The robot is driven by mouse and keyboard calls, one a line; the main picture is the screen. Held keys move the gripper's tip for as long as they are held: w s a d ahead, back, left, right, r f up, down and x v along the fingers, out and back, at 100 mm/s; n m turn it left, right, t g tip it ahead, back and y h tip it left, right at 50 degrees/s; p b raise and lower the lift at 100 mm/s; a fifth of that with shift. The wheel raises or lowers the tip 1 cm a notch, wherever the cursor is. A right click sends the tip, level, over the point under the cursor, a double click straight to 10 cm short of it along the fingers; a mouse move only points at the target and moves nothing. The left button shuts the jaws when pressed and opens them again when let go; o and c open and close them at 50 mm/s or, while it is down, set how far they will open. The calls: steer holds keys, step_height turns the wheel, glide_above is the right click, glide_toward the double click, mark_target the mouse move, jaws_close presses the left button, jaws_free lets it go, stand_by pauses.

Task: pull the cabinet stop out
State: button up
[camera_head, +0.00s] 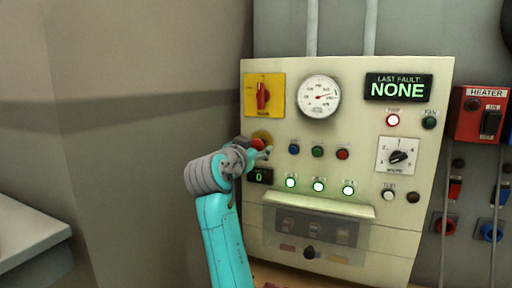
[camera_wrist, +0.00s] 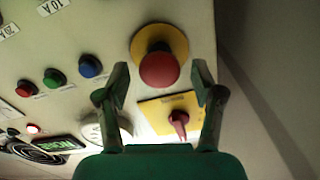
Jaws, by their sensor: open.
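The cabinet stop is a red mushroom button (camera_wrist: 159,69) on a round yellow plate (camera_wrist: 175,37), on the cream cabinet front. In the wrist view it lies between my open fingertips, with a gap visible on both sides. I cannot tell whether the fingertips reach its depth. In the head view my gripper (camera_head: 264,153) is right at the stop (camera_head: 257,143) and hides part of it. My gripper (camera_wrist: 160,78) is open and holds nothing.
A red rotary switch on a yellow plate (camera_head: 263,96) and a gauge (camera_head: 319,97) sit above the stop. Blue (camera_head: 294,149), green and red buttons are to its right. A small display (camera_head: 260,176) is below. A ledge (camera_head: 318,204) juts out lower down.

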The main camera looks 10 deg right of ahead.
steer(key=v, duration=1.1)
steer(key=shift+f, duration=0.1)
